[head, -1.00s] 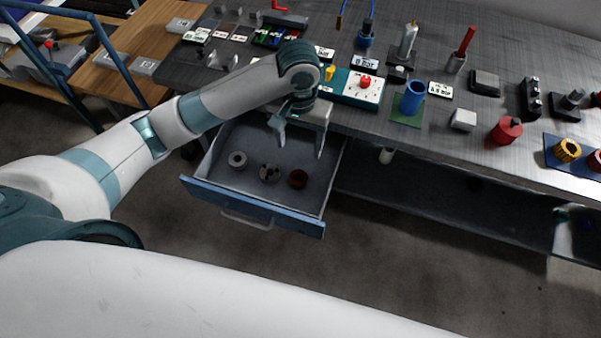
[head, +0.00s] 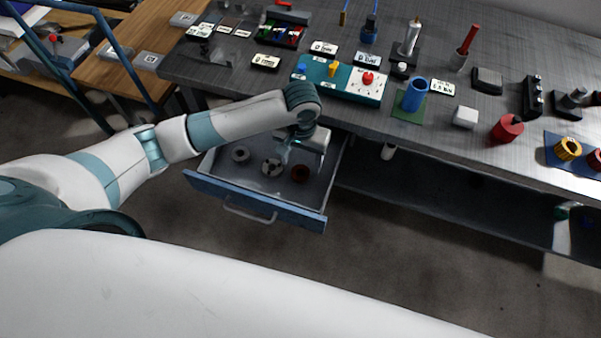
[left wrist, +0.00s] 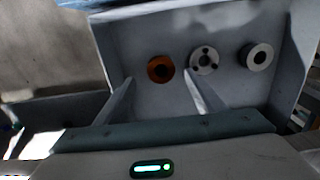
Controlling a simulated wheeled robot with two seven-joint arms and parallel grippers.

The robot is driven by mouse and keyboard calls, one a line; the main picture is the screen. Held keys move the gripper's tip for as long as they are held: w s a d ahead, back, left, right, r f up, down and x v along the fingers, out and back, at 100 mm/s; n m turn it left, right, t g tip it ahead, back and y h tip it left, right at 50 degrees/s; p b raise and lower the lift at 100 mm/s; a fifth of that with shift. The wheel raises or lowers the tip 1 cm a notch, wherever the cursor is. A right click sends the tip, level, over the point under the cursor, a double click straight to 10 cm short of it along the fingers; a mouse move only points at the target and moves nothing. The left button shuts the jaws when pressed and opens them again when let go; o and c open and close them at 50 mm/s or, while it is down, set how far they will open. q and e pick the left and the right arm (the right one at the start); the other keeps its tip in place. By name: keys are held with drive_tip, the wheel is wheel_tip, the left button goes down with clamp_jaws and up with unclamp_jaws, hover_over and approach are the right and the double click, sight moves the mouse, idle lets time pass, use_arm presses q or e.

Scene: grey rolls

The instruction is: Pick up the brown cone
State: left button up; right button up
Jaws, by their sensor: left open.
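The brown cone (head: 300,174) lies in the open drawer (head: 262,207), at the right end of a row of three small round parts. From above it looks like a brown ring with a dark centre. In the left wrist view the brown cone (left wrist: 161,69) is at the left of the row, beyond my fingertips and roughly between their lines. My left gripper (head: 303,160) is open and empty, low over the drawer. In the left wrist view its two fingers (left wrist: 158,80) are spread wide. My right gripper is not in view.
A grey disc with holes (head: 271,167) lies beside the cone, and a grey ring (head: 240,154) is farther left. The drawer walls surround them closely. The workbench top (head: 440,125) overhangs behind, holding a button panel (head: 341,80) and a blue cylinder (head: 415,94).

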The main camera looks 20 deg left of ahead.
sight(301, 173)
use_arm(q)
drive_tip(key=shift+f, duration=0.95)
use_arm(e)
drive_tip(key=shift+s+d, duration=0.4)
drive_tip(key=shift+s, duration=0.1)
use_arm(q)
drive_tip(key=shift+f+p, duration=0.3)
drive_tip(key=shift+f, duration=0.25)
wheel_tip(301, 173, down, 3)
drive_tip(key=shift+a+f+p, duration=0.1)
drive_tip(key=shift+a+p, duration=0.05)
drive_tip(key=shift+p, duration=0.2)
drive_tip(key=shift+f, duration=0.45)
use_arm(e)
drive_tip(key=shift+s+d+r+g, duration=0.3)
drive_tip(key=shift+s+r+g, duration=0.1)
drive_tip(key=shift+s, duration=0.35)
use_arm(q)
drive_tip(key=c, duration=1.4)
